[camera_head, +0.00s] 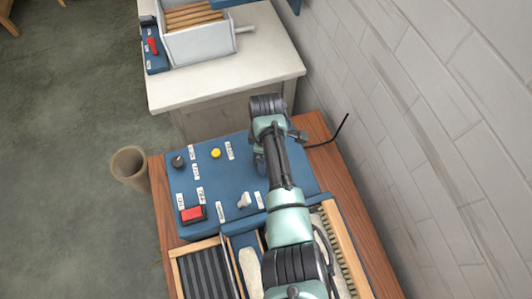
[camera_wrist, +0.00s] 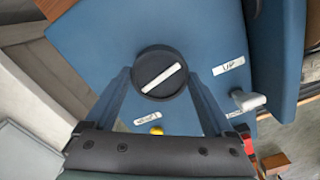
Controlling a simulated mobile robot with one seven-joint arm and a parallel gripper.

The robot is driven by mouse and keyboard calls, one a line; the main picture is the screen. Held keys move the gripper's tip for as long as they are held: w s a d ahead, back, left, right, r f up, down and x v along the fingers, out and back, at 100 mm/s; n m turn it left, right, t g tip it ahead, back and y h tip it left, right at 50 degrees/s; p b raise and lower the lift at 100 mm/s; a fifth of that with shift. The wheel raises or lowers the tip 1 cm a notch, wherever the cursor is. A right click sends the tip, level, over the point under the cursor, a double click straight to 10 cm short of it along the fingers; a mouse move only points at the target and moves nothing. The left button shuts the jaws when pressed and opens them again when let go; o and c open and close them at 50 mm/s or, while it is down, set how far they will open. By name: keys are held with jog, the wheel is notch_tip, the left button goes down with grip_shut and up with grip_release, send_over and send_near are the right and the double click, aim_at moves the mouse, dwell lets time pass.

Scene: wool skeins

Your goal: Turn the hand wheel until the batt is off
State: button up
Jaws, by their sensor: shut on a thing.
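A black round knob (camera_wrist: 150,86) with a white bar across its face sits on the blue panel, between my fingers in the wrist view. My gripper (camera_wrist: 160,76) is shut on this knob, one blue finger on each side. In the head view my gripper (camera_head: 261,162) is at the panel's far right part, and my arm hides the knob. I cannot tell whether this knob is the hand wheel. A cream, fluffy strip (camera_head: 250,272), perhaps the batt, lies beside a dark ribbed part (camera_head: 206,274) at the bottom of the head view, partly hidden by my arm.
The blue panel (camera_head: 185,218) holds a red switch (camera_head: 193,214), a yellow button (camera_head: 215,153), a black knob (camera_head: 178,161) and a light grey lever (camera_head: 244,200). A brown cup (camera_head: 129,167) stands left. A pale table (camera_head: 220,88) is behind; a wall is right.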

jog(key=n, duration=1.2)
jog(key=shift+w+r, duration=0.1)
dwell(0.4)
jog(key=o, duration=1.1)
notch_tip(320, 180, up, 13)
jog(key=shift+b, duration=0.85)
